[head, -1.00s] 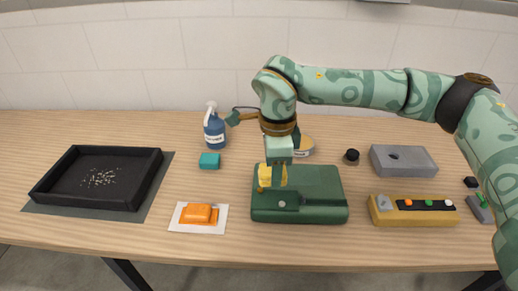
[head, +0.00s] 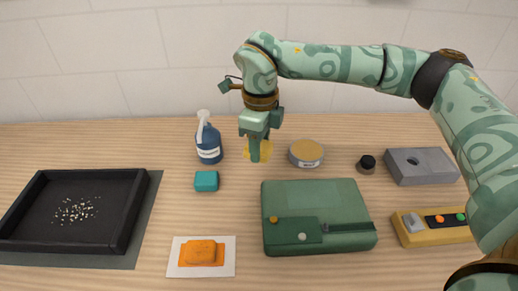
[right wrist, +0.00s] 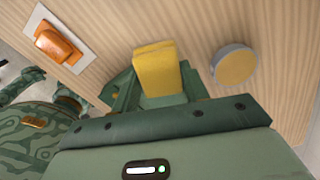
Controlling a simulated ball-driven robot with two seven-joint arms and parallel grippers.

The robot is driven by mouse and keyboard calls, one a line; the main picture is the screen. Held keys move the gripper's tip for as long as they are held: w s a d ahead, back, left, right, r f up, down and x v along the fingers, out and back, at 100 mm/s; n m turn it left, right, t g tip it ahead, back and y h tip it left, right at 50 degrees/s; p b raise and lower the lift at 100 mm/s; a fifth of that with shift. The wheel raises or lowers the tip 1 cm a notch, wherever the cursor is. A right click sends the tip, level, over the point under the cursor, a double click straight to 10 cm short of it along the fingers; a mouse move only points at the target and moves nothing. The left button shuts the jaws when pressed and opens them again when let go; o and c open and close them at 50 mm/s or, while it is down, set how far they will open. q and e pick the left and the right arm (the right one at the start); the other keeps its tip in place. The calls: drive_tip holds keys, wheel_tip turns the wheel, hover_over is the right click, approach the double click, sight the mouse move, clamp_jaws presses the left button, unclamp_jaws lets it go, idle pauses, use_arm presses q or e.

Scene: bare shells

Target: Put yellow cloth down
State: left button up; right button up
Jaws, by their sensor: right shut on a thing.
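The yellow cloth (head: 267,152) is in my right gripper (head: 256,150), towards the back of the table between the blue spray bottle and the round tin. In the right wrist view the folded cloth (right wrist: 156,70) stands out between the fingers of my right gripper (right wrist: 158,92), which is shut on it. In the head view the fingers hide part of the cloth. I cannot tell whether its lower edge touches the table. My left gripper does not show.
The spray bottle (head: 208,142) and teal block (head: 206,181) are left of the cloth, the tin (head: 306,154) right. A green case (head: 335,205) lies in front. An orange item (head: 201,252) lies on a white sheet. A black tray (head: 125,215) holds crumbs. A grey block (head: 430,168) is right.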

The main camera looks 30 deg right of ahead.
drive_tip(key=w+d+f+b, duration=0.1)
drive_tip(key=w+f, duration=0.1)
drive_tip(key=w+d+f+b, duration=0.1)
drive_tip(key=w+d+f, duration=0.1)
drive_tip(key=w+f, duration=0.1)
drive_tip(key=w+d+f+b, duration=0.2)
drive_tip(key=w, duration=0.1)
drive_tip(key=shift+d+f, duration=0.15)
drive_tip(key=shift+f, duration=0.15)
drive_tip(key=shift+w+d+f, duration=0.2)
drive_tip(key=shift+d+f, duration=0.05)
drive_tip(key=f+b, duration=0.1)
drive_tip(key=f, duration=0.1)
drive_tip(key=f+b, duration=0.1)
drive_tip(key=f, duration=0.1)
drive_tip(key=shift+w+d+b, duration=0.2)
drive_tip(key=shift+w+b, duration=0.1)
drive_tip(key=shift+b, duration=0.05)
drive_tip(key=shift+s+r, duration=0.1)
drive_tip(key=shift+r, duration=0.05)
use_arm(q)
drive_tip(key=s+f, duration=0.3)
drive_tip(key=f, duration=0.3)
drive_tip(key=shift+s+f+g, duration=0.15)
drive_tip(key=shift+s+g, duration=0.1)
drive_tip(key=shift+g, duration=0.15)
use_arm(e)
drive_tip(key=o, duration=1)
drive_tip(key=shift+c, duration=0.2)
